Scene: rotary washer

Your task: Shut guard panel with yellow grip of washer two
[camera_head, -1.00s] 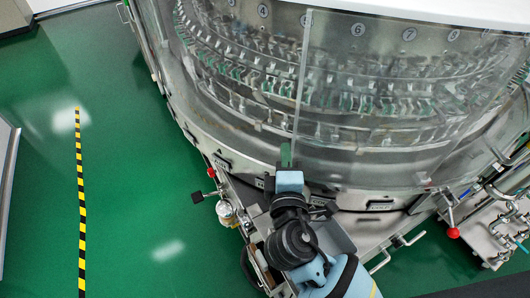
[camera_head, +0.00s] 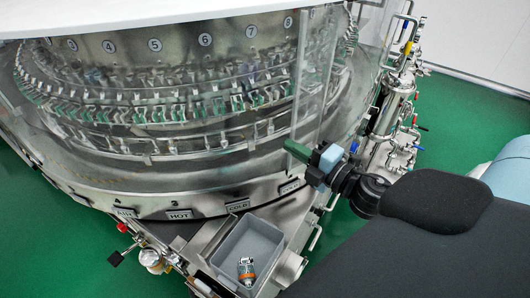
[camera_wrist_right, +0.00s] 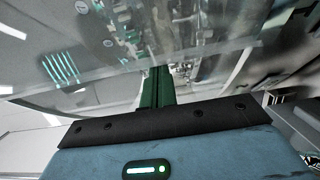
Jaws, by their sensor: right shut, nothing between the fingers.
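The washer (camera_head: 130,200) is a large round steel machine with numbered stations behind curved clear guard panels. A clear panel edge (camera_head: 320,75) stands upright at its right front, where panes seem to overlap; I cannot tell whether it is open. I make out no yellow grip for certain. My right gripper (camera_head: 289,147) has green fingers, shut and empty, beside the lower part of this clear panel; contact is unclear. In the right wrist view, the shut green fingers (camera_wrist_right: 156,88) point toward the clear panel (camera_wrist_right: 75,65). My left gripper is out of view.
A grey tray (camera_head: 222,258) with a small metal-and-glass part (camera_head: 247,270) sits at the washer's front. A red-knobbed valve (camera_head: 122,228) is at lower left. Steel pipework (camera_head: 395,110) stands at the right. Green floor (camera_head: 465,115) is clear beyond it.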

